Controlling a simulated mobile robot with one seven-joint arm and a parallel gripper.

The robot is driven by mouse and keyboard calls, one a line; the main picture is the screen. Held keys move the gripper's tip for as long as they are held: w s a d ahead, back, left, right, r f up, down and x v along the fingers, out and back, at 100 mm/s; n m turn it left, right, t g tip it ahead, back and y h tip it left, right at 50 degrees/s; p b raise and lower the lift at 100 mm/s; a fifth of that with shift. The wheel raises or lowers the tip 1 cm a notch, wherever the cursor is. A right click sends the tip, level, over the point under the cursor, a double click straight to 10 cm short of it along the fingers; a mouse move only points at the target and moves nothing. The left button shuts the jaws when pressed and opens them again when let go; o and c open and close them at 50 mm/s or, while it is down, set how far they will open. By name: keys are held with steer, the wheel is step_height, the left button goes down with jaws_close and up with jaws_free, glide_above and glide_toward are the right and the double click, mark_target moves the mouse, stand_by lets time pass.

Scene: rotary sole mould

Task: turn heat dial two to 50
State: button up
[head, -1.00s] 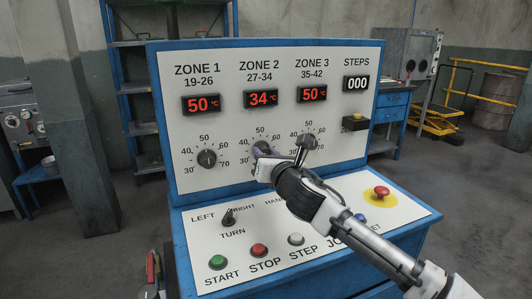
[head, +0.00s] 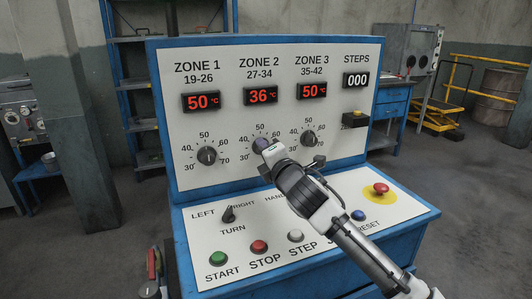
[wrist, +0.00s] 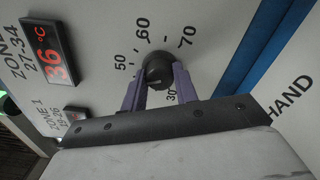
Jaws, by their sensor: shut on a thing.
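The zone 2 heat dial is a round black knob, seen in the wrist view (wrist: 158,72) with marks 50, 60 and 70 around it. My gripper (wrist: 158,84) is shut on this knob, with a purple finger on each side. In the head view my gripper (head: 262,148) covers most of the dial. The zone 2 display (head: 262,96) reads 36 °C in red, and it also shows in the wrist view (wrist: 53,53).
The zone 1 dial (head: 206,155) stands to the left and the zone 3 dial (head: 309,139) to the right, close to my wrist. Both their displays read 50. Buttons and a red emergency stop (head: 381,188) sit on the lower panel below my arm.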

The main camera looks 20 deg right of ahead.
steer(key=shift+m+b, duration=0.4)
steer(key=shift+m, duration=1.7)
steer(key=o, duration=1)
steer(key=shift+s, duration=0.1)
steer(key=shift+s+d+b, duration=0.15)
steer(key=shift+s+b, duration=0.75)
steer(key=shift+s, duration=2.5)
steer(key=shift+s+d+b, duration=0.1)
steer(key=shift+s+b, duration=0.75)
steer(key=shift+s, duration=2.55)
